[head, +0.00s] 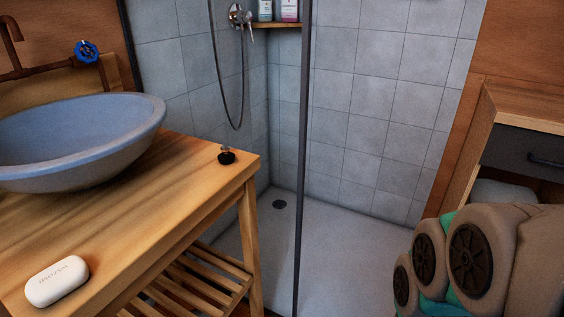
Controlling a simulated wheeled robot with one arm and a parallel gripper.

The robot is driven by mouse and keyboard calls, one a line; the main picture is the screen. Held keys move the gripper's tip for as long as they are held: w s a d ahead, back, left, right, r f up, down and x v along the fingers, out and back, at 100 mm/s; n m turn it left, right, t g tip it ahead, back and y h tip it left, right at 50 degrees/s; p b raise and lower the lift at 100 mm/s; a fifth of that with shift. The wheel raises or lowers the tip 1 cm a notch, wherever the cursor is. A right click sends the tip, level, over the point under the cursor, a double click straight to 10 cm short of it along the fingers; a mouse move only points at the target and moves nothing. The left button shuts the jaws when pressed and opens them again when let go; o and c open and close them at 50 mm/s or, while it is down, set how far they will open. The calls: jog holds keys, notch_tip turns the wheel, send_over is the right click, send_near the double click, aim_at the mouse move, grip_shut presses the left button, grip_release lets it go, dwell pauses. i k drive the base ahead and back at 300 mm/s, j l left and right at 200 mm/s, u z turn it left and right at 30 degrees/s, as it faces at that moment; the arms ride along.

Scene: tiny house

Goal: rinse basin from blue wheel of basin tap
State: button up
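The basin (75,128) is a blue-grey oval bowl standing on a wooden counter (150,180) at the left; the picture's edge cuts it off. The tap (45,68) is a rusty brown pipe behind it. Its blue wheel (87,51) sits above the basin's back rim. My arm (480,265) shows at the lower right, well apart from the tap. My gripper is not in view.
A white soap bar (57,281) lies on the counter's front, and a small dark bottle (226,155) stands near its right corner. A shower with a glass edge post (303,150) and pale floor (340,250) lies beyond. A wooden cabinet (530,110) stands at the right.

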aim_at(86, 52)
jog(key=u, duration=1.25)
